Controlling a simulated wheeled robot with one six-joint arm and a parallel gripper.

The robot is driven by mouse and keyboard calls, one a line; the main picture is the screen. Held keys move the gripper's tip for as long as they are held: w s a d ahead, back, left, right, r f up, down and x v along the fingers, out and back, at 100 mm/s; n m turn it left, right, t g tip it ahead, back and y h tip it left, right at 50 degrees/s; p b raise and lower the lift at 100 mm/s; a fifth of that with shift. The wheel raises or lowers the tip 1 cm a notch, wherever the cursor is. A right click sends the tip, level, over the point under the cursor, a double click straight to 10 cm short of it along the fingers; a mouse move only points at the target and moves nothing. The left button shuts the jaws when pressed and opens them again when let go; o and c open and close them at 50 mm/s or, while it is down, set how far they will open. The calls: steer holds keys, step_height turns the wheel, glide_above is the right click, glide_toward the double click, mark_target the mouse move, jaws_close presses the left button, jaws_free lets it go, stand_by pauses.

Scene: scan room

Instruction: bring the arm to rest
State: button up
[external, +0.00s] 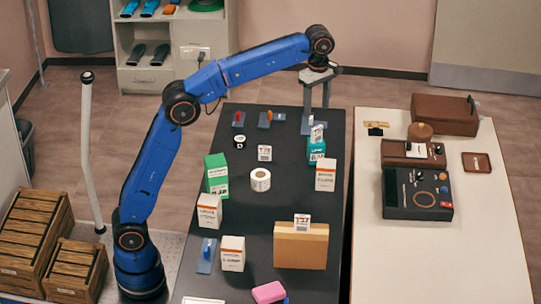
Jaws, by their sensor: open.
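My blue arm rises from the lower left and bends over the dark table (262,195). My gripper (316,104) hangs at the far end of that table, pointing down, with its two grey fingers apart. A small box with a printed label (317,132) stands just below the fingers, on or in front of a teal box (316,150). I see nothing between the fingers. Whether the fingertips touch the labelled box is too small to tell.
The dark table holds white boxes (325,175), a green box (216,175), a white roll (260,180), a brown carton (301,247) and a pink block (269,292). A white table (480,250) with cases stands right. Wooden crates (35,235) stand lower left.

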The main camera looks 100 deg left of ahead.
steer(key=s+d+f+m+y, duration=0.1)
steer(key=s+d+f+m, duration=0.45)
steer(key=s, duration=0.85)
steer(key=s+d+f+m+g, duration=0.1)
steer(key=s+d+f+m, duration=0.1)
steer(key=s+f+m, duration=0.9)
steer(key=s+d+f+m+y, duration=0.1)
steer(key=s+d+f+m, duration=0.25)
steer(key=s, duration=1.35)
steer(key=s+d+f+m+t+h, duration=0.2)
steer(key=d+f+m+t, duration=0.3)
steer(key=d+f, duration=0.3)
steer(key=d+m, duration=0.1)
steer(key=d, duration=0.2)
steer(key=shift+s+d+m+t, duration=0.15)
steer(key=shift+d+m+t, duration=0.15)
steer(key=shift+d+t, duration=0.1)
steer(key=shift+o, duration=0.7)
